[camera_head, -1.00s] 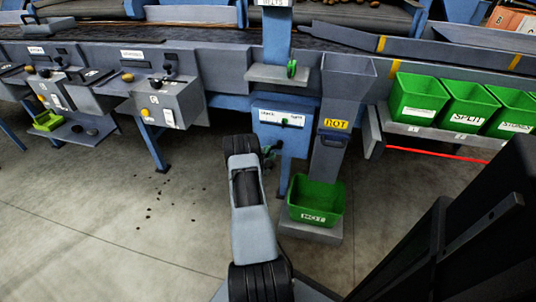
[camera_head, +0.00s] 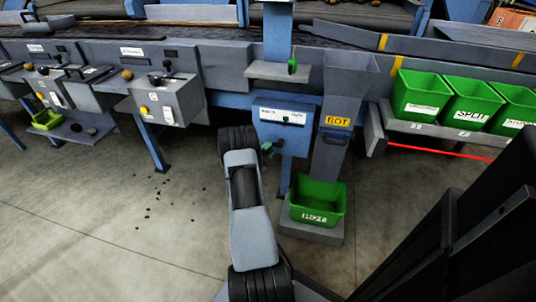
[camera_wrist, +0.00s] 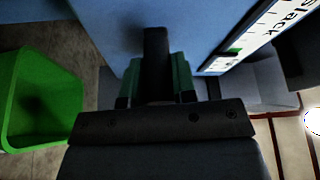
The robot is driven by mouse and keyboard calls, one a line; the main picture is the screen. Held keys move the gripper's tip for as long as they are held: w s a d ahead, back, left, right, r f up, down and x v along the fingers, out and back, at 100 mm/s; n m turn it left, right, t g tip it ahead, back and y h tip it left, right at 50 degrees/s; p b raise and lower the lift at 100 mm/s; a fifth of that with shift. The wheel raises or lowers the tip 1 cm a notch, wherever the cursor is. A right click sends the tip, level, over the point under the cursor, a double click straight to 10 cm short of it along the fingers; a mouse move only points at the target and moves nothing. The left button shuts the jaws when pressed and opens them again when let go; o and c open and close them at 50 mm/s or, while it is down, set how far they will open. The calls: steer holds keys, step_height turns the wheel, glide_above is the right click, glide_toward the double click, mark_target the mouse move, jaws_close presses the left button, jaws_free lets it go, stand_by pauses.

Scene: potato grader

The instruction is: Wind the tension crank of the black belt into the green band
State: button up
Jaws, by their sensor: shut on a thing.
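The tension gauge is a white plate (camera_head: 283,117) on a blue post under the belt, with a small green mark near its middle. In the wrist view the gauge plate (camera_wrist: 262,35) appears close up at the upper right, with "Slack" readable and a green band on it. My gripper (camera_wrist: 158,78), with green-sided fingers, is shut on the dark crank handle (camera_wrist: 156,45) in front of the blue post. The crank's hub and the exact pointer reading cannot be made out.
A grey chute marked ROT (camera_head: 338,90) stands right of the post, above a green bin (camera_head: 318,204). Grey control boxes (camera_head: 167,102) are at the left. Green bins (camera_head: 470,102) stand on a shelf at the right. The floor before the machine is open.

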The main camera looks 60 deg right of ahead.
steer(key=shift+d+r+m+y+b, duration=0.1)
steer(key=shift+r+m+y+b, duration=0.4)
steer(key=shift+m, duration=0.45)
steer(key=shift+d+r+m+y+b, duration=0.1)
steer(key=shift+r+m+y+b, duration=0.2)
steer(key=shift+r+m+b, duration=0.45)
steer(key=shift+s+f+m, duration=0.1)
steer(key=shift+f+m, duration=0.15)
steer(key=shift+m, duration=0.05)
steer(key=o, duration=0.9)
steer(key=shift+f, duration=0.1)
steer(key=shift+a, duration=0.1)
steer(key=shift+a, duration=0.1)
steer(key=a+p, duration=0.1)
steer(key=a, duration=0.3)
steer(key=a+p, duration=0.1)
steer(key=a, duration=0.4)
steer(key=w+a+p, duration=0.1)
steer(key=a, duration=0.3)
steer(key=shift+w+a+r, duration=0.1)
steer(key=shift+a+r, duration=0.2)
